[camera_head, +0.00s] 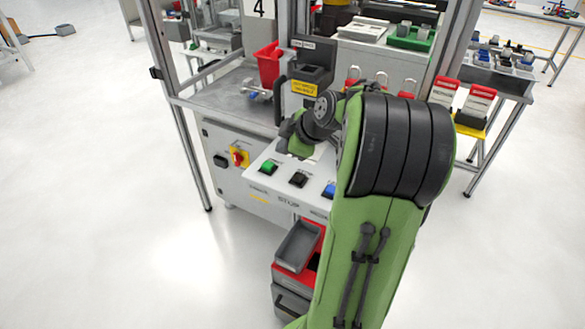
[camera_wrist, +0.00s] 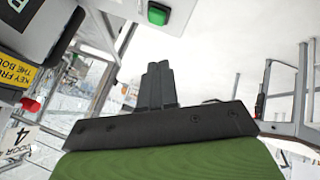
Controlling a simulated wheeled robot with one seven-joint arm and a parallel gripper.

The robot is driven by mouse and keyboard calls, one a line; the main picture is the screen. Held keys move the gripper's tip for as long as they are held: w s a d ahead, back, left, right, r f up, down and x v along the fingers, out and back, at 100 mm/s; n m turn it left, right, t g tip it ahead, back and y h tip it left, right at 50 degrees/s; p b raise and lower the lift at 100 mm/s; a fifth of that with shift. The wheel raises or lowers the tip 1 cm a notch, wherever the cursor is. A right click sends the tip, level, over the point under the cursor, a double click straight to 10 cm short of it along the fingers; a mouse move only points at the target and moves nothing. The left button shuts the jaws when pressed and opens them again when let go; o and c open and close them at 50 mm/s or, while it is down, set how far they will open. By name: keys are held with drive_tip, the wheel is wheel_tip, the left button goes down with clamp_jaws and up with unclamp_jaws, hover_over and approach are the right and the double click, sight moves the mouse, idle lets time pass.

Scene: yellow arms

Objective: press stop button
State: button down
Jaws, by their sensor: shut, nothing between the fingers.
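A sloped grey control panel (camera_head: 262,185) on the workstation front carries a green button (camera_head: 268,167), a black button (camera_head: 298,180) and a blue button (camera_head: 329,190) in a row. The lettering below the black button seems to read STOP, but it is blurred. My gripper (camera_wrist: 158,68) is shut and empty in the wrist view, apart from the buttons. The green button also shows at the top of that view (camera_wrist: 158,14). In the head view my green and black arm reaches over the panel's right part, and the fingertips cannot be made out.
A red and yellow rotary switch (camera_head: 239,157) is on the cabinet front, left of the panel. A red bin (camera_head: 268,63) stands on the worktop behind. A grey tray (camera_head: 297,246) sits on a red and grey drawer unit below the panel.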

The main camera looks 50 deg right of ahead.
drive_tip(key=shift+n+t, duration=0.3)
drive_tip(key=shift+t, duration=0.2)
drive_tip(key=d, duration=0.2)
drive_tip(key=s+d, duration=0.1)
drive_tip(key=d, duration=0.1)
drive_tip(key=shift+d+f, duration=0.15)
drive_tip(key=shift+d, duration=0.2)
drive_tip(key=shift+f, duration=0.15)
drive_tip(key=b, duration=0.6)
hover_over(301, 178)
wheel_tip(301, 178, down, 8)
drive_tip(key=shift+r, duration=0.1)
drive_tip(key=shift+f+b, duration=0.45)
drive_tip(key=shift+b, duration=0.1)
drive_tip(key=shift+f+b, duration=0.35)
drive_tip(key=shift+b, duration=0.2)
